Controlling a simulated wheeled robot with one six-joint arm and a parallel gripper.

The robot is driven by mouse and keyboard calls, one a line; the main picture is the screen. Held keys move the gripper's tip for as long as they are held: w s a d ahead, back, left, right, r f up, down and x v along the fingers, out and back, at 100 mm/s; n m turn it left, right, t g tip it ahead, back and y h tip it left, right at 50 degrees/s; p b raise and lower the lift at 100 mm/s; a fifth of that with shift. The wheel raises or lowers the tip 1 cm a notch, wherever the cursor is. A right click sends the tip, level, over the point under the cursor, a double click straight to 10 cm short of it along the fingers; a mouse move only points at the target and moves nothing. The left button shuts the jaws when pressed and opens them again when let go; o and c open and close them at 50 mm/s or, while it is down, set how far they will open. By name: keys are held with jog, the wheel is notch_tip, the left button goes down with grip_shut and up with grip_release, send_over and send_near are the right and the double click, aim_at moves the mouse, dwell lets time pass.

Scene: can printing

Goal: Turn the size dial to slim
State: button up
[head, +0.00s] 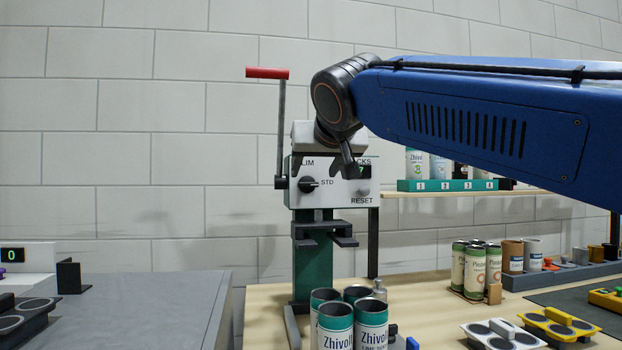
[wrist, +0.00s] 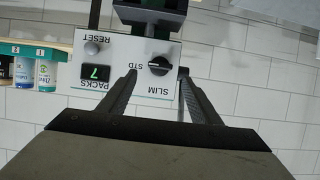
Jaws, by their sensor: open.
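The size dial (head: 309,184) is a black knob on the pale front panel of the press, with SLIM printed above it and STD to its right. Its pointer appears to face STD. It also shows in the wrist view (wrist: 159,66), where the panel is upside down. My gripper (head: 322,166) is in front of the upper panel in the head view, hiding part of the SLIM and PACKS labels. In the wrist view my gripper (wrist: 158,74) is open and empty, its two fingers apart with the dial between their tips. I cannot tell whether either finger touches it.
A red-handled lever (head: 267,73) stands at the press's left. A RESET button (head: 362,191) is on the panel's right, and the PACKS display (wrist: 95,72) reads 7. Several Zhivo cans (head: 335,325) stand in front of the press. A shelf (head: 460,193) holds more cans.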

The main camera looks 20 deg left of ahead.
aim_at(308, 182)
jog(key=shift+x, duration=2.7)
jog(key=c, duration=1)
jog(key=shift+c, duration=0.2)
